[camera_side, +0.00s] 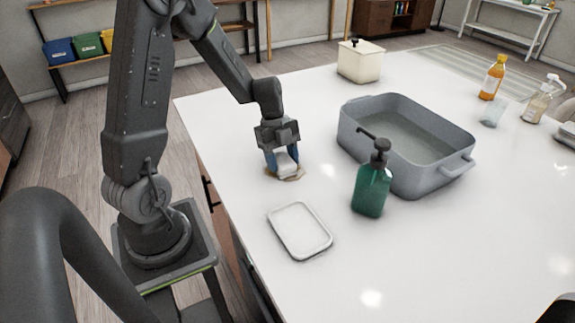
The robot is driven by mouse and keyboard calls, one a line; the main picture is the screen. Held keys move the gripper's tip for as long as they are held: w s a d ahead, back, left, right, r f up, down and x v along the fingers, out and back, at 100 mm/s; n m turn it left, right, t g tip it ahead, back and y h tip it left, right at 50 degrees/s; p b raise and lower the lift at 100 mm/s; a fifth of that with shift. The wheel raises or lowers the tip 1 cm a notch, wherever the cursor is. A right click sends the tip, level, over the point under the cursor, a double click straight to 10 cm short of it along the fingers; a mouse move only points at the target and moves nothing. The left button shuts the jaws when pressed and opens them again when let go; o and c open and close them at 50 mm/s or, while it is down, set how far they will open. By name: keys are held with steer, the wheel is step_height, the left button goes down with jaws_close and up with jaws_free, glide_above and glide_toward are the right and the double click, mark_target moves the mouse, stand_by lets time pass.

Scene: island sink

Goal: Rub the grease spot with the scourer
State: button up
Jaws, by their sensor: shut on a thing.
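My gripper (283,161) points down over the white countertop near its left edge. It is shut on the scourer (287,164), a small pale block that shows between its blue-sided fingers. The grease spot (297,177) is a brownish patch on the counter. Its rim shows around the lower end of the scourer, and the rest is hidden beneath the scourer and fingers. The scourer appears to be down on the spot, though I cannot see the contact itself.
A white tray (300,231) lies empty in front of the gripper. A green pump bottle (371,190) stands to the right, before a grey basin (452,172). A cream canister (360,64) stands behind. Bottles and a glass (493,113) stand far right.

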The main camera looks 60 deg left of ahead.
mark_target(303, 185)
steer(key=shift+a, duration=3.15)
steer(key=shift+w+a, duration=0.1)
steer(key=shift+w, duration=0.5)
steer(key=shift+w+d, duration=0.2)
steer(key=shift+d, duration=5.75)
steer(key=shift+d+r, duration=0.15)
steer(key=shift+r, duration=0.05)
step_height(303, 185, up, 8)
steer(key=shift+f, duration=0.2)
